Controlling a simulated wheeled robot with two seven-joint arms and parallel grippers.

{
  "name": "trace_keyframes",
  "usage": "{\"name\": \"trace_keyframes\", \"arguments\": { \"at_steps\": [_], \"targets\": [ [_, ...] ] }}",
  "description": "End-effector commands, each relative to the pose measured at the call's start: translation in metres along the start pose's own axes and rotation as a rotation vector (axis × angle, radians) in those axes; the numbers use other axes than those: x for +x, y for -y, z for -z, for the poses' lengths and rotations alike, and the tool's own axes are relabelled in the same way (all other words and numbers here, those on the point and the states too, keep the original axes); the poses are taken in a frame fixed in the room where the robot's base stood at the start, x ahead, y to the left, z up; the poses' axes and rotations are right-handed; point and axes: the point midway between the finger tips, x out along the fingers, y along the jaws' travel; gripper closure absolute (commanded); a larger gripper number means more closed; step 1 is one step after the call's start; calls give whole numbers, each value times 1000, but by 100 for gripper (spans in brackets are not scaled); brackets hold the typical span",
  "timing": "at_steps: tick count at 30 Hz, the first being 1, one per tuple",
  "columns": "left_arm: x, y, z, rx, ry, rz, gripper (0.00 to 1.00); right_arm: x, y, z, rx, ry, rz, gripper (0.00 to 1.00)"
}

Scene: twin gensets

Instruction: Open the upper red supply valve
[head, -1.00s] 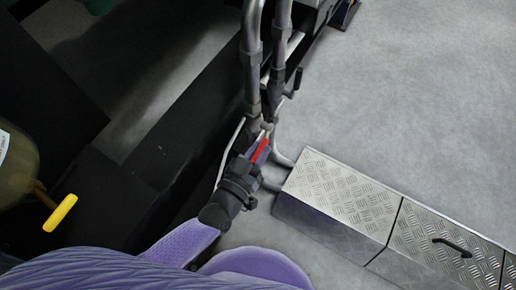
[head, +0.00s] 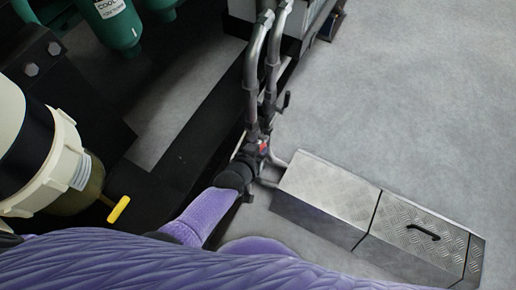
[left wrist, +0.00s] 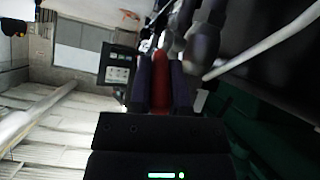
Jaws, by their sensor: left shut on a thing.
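The red valve handle (left wrist: 161,82) stands between the two dark fingers of my left gripper (left wrist: 160,85) in the left wrist view, and the gripper is shut on it. In the head view only a small red part of the handle (head: 263,146) shows past my left gripper (head: 256,155). The handle is at the lower end of two grey vertical pipes (head: 252,80). The valve body is mostly hidden behind the gripper and wrist. My right gripper is not in view.
A metal tread-plate box (head: 330,197) with a black handle (head: 423,231) stands right of the valve. A dark frame rail (head: 185,140) runs along the left. A filter bowl with a yellow lever (head: 118,210) is at the far left. Grey floor is open at the upper right.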

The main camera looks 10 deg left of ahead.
Motion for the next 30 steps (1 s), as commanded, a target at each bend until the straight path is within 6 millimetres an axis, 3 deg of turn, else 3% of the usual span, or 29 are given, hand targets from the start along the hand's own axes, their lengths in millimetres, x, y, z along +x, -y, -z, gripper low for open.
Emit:
{"name": "trace_keyframes", "arguments": {
  "at_steps": [17,18,22,30],
  "targets": [
    [1,0,3,0,31,7,100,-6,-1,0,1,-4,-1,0],
    [1,0,3,0,31,7,73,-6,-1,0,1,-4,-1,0],
    [0,0,3,0,31,7,46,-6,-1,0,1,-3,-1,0],
    [0,0,3,0,31,7,43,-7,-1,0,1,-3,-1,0]
  ]
}}
